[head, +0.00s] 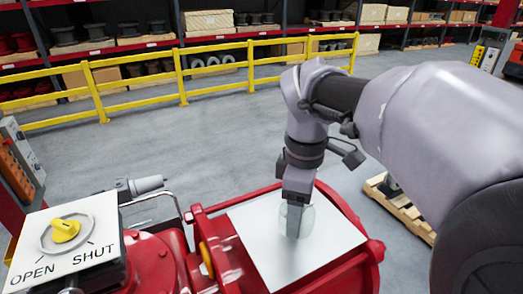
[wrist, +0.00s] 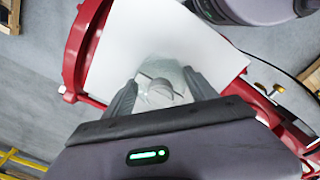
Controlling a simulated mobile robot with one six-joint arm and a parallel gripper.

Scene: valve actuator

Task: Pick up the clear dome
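The clear dome (head: 308,220) is see-through and sits on a flat white plate (head: 262,240) on top of the red machine. My gripper (head: 295,222) points down at it, with a finger in front of the dome in the head view. In the wrist view, the dome (wrist: 163,88) shows between the two fingers of my gripper (wrist: 162,84). The fingers are wide apart, one on each side of the dome. I cannot tell whether they touch it. The dome's outline is faint and partly hidden by the fingers.
A yellow knob (head: 65,231) on a panel marked OPEN and SHUT stands at the left. The red frame (head: 365,250) surrounds the plate. A yellow railing (head: 182,75) and shelves are behind, and a wooden pallet (head: 405,210) is at the right.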

